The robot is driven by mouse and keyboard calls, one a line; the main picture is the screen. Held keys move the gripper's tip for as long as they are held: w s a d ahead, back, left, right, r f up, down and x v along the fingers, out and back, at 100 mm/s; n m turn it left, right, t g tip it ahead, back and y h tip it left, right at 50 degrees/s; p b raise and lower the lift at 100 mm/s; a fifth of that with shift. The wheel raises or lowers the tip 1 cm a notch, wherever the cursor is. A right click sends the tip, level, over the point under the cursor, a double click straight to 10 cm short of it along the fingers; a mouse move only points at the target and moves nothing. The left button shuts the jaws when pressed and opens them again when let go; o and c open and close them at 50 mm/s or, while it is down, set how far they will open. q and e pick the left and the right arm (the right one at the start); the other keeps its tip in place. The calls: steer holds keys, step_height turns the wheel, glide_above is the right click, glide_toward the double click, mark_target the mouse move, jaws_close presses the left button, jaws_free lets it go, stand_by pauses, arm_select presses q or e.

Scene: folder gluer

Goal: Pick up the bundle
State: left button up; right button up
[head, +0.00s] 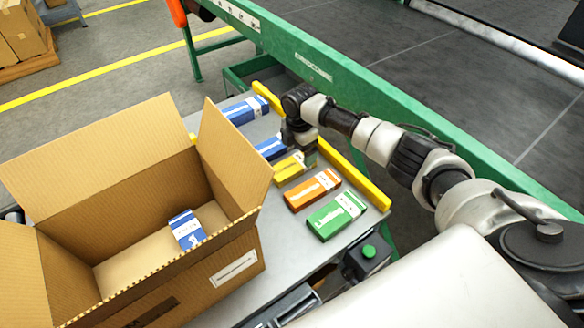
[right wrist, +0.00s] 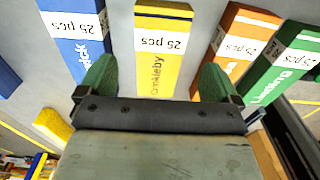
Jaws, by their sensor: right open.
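Flat bundles lie in a row on the grey table: a blue bundle (head: 245,110) at the far end, a second blue bundle (head: 271,148), a yellow bundle (head: 287,170), an orange bundle (head: 312,190) and a green bundle (head: 337,215). My right gripper (head: 304,155) is open above the yellow bundle and partly hides it. In the right wrist view, its green-tipped fingers (right wrist: 158,80) stand either side of the yellow bundle (right wrist: 162,50), which is labelled "25 pcs". I cannot tell the height left between them. My left gripper is not in view.
An open cardboard box (head: 190,285) with raised flaps stands left of the row, with one blue bundle (head: 187,230) inside. A yellow rail (head: 350,175) runs along the row's right side, with a green machine beam (head: 370,100) beyond. A green button (head: 369,251) sits at the near edge.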

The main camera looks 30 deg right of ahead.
mark_target(297, 162)
steer(key=f, duration=0.4)
steer(key=shift+a+f+b, duration=0.25)
steer(key=shift+a+b, duration=0.05)
steer(key=shift+b, duration=0.05)
steer(key=shift+f, duration=0.5)
steer(key=shift+r, duration=0.1)
steer(key=c, duration=1.1)
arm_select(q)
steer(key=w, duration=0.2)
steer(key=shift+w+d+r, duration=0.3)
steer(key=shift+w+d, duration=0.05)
arm_select(e)
steer(key=shift+o, duration=0.2)
steer(key=shift+r, duration=0.1)
